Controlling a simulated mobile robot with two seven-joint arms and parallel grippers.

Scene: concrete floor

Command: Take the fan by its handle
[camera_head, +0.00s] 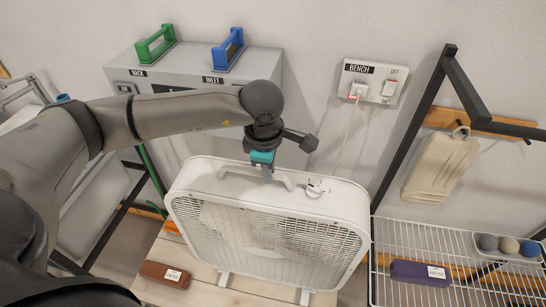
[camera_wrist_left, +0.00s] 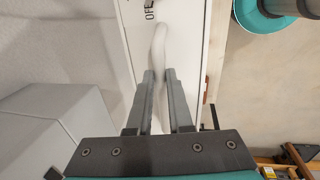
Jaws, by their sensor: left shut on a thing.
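A white box fan (camera_head: 270,225) stands upright on a light wooden surface, with its grille facing me. Its raised handle (camera_head: 235,175) runs along the top, and a dial (camera_head: 314,188) sits to the right of it. My left gripper (camera_head: 267,180) reaches down from above and is shut on the handle near its middle. In the left wrist view, the fingers (camera_wrist_left: 160,76) lie on either side of the white handle (camera_wrist_left: 159,45), with "OFF" lettering beyond. The part of the handle between the fingers is partly hidden. My right gripper is not in view.
A grey box with green (camera_head: 155,46) and blue (camera_head: 228,50) handles stands behind the fan. A cord hangs from the wall outlet labelled BENCH (camera_head: 374,82). A brown block (camera_head: 163,274) lies at front left. A wire rack (camera_head: 425,236) with a purple block (camera_head: 420,272) stands right.

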